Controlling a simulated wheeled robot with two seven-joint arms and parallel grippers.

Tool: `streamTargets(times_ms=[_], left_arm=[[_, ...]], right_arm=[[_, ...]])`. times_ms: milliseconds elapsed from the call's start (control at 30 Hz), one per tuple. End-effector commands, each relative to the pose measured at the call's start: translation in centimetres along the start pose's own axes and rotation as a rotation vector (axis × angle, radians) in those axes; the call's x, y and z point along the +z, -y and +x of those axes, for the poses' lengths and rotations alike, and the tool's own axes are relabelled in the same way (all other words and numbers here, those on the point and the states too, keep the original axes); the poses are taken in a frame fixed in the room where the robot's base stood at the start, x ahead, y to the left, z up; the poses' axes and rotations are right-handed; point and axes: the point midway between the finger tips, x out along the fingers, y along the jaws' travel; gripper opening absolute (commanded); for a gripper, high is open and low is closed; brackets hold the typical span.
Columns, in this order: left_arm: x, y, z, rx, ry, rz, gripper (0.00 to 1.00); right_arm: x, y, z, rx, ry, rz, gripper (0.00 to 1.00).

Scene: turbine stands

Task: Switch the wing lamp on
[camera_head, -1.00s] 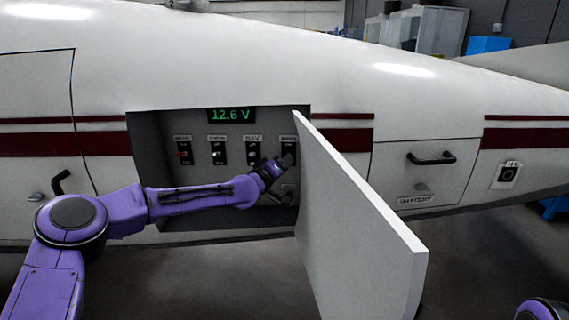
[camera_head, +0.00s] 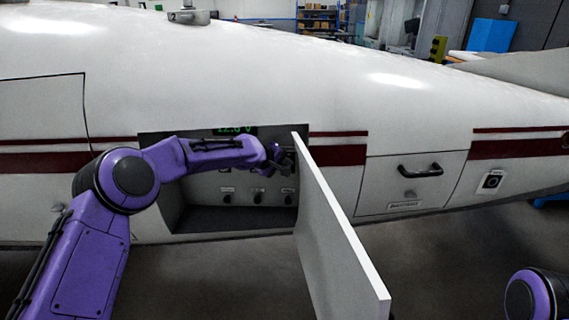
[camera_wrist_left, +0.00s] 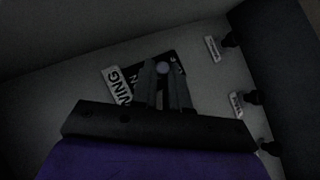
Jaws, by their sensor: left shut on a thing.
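The wing lamp's switch is at the right end of the recessed panel, where my gripper hides it in the head view. In the left wrist view its pale round tip (camera_wrist_left: 163,68) shows between my fingertips, on a dark plate beside a white label reading WING (camera_wrist_left: 118,86). My left gripper (camera_head: 283,155) is shut on this switch; the fingers (camera_wrist_left: 163,82) also show in the left wrist view. I cannot tell clearly whether the switch is tilted up or down. My right gripper is out of view.
An open white door (camera_head: 335,225) stands out just right of my left gripper. My left arm covers the other upper switches and part of the green display (camera_head: 234,130). Several small knobs (camera_head: 258,199) sit below. A closed hatch with a black handle (camera_head: 420,170) is farther right.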

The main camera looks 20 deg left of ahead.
Motion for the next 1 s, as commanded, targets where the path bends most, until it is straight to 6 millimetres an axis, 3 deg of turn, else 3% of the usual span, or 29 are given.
streamTargets(times_ms=[767, 800, 867, 1000], left_arm=[[-0.32, -0.46, -0.09, -0.072, 0.063, -0.060, 0.00], [-0.32, -0.46, -0.09, -0.072, 0.063, -0.060, 0.18], [-0.32, -0.46, -0.09, -0.072, 0.063, -0.059, 0.37], [-0.31, -0.44, -0.08, -0.072, 0.063, -0.059, 0.40]], right_arm=[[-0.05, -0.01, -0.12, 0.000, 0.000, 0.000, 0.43], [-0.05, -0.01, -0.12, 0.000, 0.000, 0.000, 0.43], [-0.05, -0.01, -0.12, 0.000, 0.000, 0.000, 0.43], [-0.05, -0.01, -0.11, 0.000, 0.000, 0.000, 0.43]])
